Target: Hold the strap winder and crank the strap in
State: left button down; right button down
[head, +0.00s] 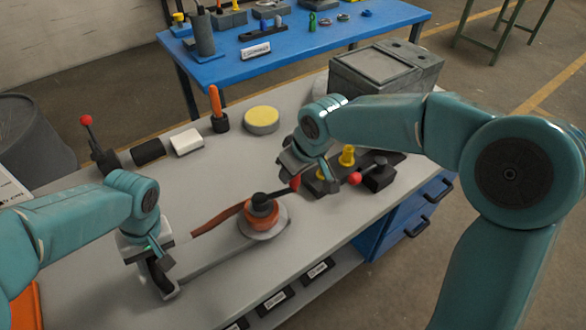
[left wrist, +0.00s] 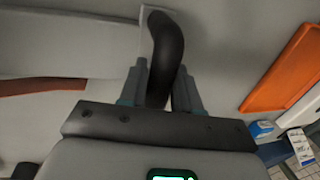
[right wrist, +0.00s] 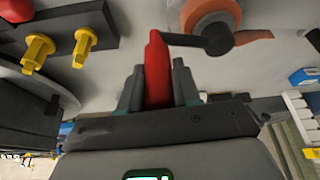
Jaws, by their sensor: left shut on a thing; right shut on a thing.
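The strap winder has a round drum (head: 262,212) with orange-brown strap around it and a grey bar (head: 212,262) running to the lower left. The strap (head: 217,220) stretches left from the drum to a free-looking end on the bench. My left gripper (head: 158,272) is shut on the winder's black curved handle (left wrist: 165,50). My right gripper (head: 300,170) is shut on the red crank grip (right wrist: 156,65). A black crank arm (right wrist: 190,41) joins that grip to the drum's hub. The fingers partly hide the grip in the head view.
Behind the winder are a yellow-topped round tin (head: 262,120), an orange-handled tool (head: 216,103) and a white block (head: 187,142). Yellow pegs (head: 347,156) and a red-knobbed black block (head: 378,176) stand close right of my right gripper. A grey box (head: 385,68) sits behind.

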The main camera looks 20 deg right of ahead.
jog(key=shift+a, duration=0.15)
jog(key=c, duration=0.8)
grip_release()
jog(key=shift+c, duration=0.2)
jog(key=v, duration=1.2)
